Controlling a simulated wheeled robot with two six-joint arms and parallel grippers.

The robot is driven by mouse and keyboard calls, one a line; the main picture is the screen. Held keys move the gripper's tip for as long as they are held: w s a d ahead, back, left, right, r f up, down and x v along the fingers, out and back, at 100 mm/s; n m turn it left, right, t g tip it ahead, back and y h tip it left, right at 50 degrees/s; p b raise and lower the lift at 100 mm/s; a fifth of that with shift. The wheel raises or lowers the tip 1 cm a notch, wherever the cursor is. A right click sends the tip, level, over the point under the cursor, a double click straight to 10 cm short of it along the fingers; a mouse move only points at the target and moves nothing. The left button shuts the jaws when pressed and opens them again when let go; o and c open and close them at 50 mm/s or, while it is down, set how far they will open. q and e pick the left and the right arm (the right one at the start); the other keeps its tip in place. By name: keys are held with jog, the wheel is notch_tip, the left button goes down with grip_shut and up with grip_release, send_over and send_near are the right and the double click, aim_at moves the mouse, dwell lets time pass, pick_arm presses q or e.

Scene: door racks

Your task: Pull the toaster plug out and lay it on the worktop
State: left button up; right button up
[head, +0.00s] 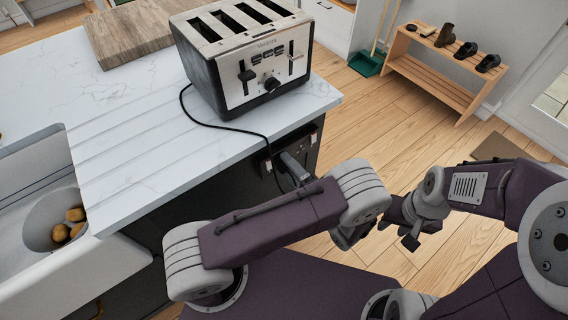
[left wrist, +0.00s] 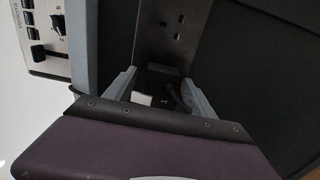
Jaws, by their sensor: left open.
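The silver and black toaster (head: 245,55) stands on the white worktop (head: 130,150). Its black cord (head: 225,127) runs over the worktop edge towards a dark socket plate (head: 311,136) on the counter's side. The plate also shows in the left wrist view (left wrist: 172,30), with an empty outlet. My left gripper (head: 293,168) is at the plate, mostly hidden behind my arm. In the left wrist view its open fingers (left wrist: 158,92) stand on either side of a dark plug (left wrist: 160,99). The plug's lower part is hidden by the gripper body. My right gripper (head: 402,233) hangs away from the counter.
A wooden board (head: 125,35) lies behind the toaster, and a sink (head: 35,180) with yellowish items is at the left. The worktop in front of the toaster is clear. A wooden shoe rack (head: 430,75) stands across the open floor.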

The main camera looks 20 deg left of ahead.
dwell(0.3)
pick_arm(q)
grip_shut()
jog(key=shift+s+d, duration=0.1)
jog(key=shift+d, duration=0.05)
jog(key=shift+v, duration=2.85)
